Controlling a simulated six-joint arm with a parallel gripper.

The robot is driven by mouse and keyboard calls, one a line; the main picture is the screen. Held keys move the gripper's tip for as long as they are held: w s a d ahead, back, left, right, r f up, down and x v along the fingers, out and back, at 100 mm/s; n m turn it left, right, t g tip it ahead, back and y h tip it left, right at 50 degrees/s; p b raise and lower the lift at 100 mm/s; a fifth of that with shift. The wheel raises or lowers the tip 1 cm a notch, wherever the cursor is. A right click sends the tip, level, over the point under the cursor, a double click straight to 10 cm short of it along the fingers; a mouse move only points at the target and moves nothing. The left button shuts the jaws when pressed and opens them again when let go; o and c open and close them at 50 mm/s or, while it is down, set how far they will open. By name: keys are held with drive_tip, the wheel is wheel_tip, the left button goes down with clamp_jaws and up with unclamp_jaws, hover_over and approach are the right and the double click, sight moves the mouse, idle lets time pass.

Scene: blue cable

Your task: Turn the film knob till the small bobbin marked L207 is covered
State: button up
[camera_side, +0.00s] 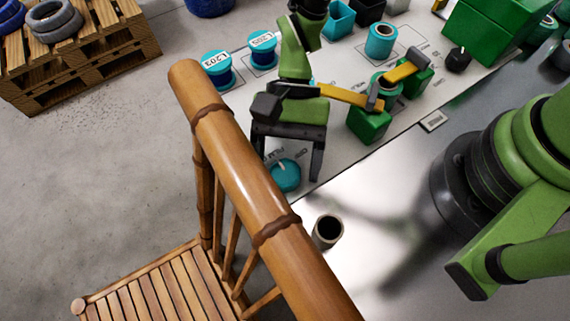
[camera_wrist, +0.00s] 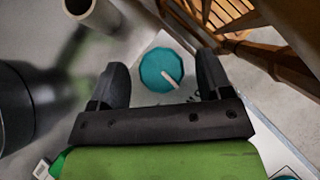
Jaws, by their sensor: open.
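The teal film knob (camera_side: 284,176) with a white pointer line sits on the white panel, beside a printed label. In the wrist view the knob (camera_wrist: 160,72) lies between my two dark fingers, with visible gaps on both sides; its pointer slants to the lower right. My gripper (camera_side: 290,168) is open, pointing down over the knob, and the wrist view shows its fingers (camera_wrist: 162,68) empty. I cannot make out a bobbin marked L207. A teal edge (camera_side: 312,84) shows behind my arm, too hidden to identify.
Labelled bobbins, one reading L203 (camera_side: 217,70) and another (camera_side: 262,48), stand at the back left. Yellow arms (camera_side: 345,95) and green blocks (camera_side: 368,125) are right of my gripper. A bamboo chair (camera_side: 240,150) stands close on the left. A tube (camera_side: 327,231) stands in front.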

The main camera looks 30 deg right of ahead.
drive_tip(key=shift+x, duration=0.75)
drive_tip(key=c, duration=0.9)
